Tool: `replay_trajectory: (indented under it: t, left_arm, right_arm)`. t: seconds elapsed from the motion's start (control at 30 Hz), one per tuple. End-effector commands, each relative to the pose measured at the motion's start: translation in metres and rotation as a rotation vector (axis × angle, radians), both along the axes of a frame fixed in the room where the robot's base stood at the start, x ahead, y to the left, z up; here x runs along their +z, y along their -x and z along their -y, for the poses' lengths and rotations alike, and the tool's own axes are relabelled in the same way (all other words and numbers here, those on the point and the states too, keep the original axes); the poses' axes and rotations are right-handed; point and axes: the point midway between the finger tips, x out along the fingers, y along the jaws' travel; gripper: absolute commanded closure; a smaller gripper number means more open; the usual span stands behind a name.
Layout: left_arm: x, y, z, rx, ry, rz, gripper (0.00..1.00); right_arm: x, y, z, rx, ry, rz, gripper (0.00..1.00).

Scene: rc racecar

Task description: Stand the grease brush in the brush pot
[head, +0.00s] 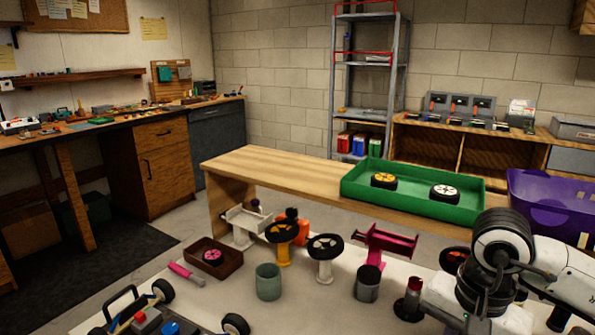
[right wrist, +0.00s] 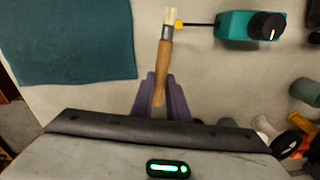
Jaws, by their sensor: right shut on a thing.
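The grease brush (right wrist: 164,70) has a wooden handle, a metal collar and pale bristles. In the right wrist view my right gripper (right wrist: 164,84) is shut on its handle, with the bristles pointing to the top of the picture. An open grey-green cup (head: 268,281) stands on the near white table in the head view. A darker grey cup (head: 367,284) stands to its right. I cannot tell for certain which is the brush pot. Both are apart from the brush. My right arm shows at the lower right of the head view, its gripper out of frame. My left gripper is not in view.
A brown tray (head: 228,268) with a pink wheel, a pink-handled tool (head: 187,275) and wheel stands surround the cups. A car chassis (head: 150,318) lies at the front. The right wrist view shows a teal box (right wrist: 234,24) with a black knob and a teal mat (right wrist: 70,40).

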Motion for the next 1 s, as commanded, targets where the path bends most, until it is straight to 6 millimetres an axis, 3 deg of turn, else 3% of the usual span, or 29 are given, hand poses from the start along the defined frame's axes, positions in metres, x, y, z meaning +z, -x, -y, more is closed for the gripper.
replay_trajectory:
  t: [0.1, 0.23, 0.4, 0.53, 0.67, 0.77, 1.0]
  left_arm:
    - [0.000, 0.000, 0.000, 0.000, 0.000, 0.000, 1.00]
    - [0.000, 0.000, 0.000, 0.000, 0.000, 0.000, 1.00]
    - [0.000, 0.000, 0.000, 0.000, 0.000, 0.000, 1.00]
    - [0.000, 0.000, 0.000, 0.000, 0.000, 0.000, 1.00]
    - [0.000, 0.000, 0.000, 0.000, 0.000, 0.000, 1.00]
    - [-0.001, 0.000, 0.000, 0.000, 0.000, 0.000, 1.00]
    - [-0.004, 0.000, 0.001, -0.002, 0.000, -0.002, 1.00]
  right_arm:
    - [0.003, 0.021, -0.013, 0.318, 0.007, 0.000, 1.00]
    - [0.004, 0.038, -0.022, 0.576, 0.012, -0.006, 1.00]
    - [0.005, 0.050, -0.027, 0.750, 0.013, -0.010, 1.00]
    - [0.005, 0.052, -0.028, 0.784, 0.013, -0.012, 1.00]
    - [0.005, 0.048, -0.027, 0.740, 0.012, -0.011, 1.00]
    - [0.004, 0.037, -0.026, 0.614, 0.011, -0.009, 1.00]
    - [-0.002, -0.011, -0.014, -0.012, 0.000, -0.006, 1.00]
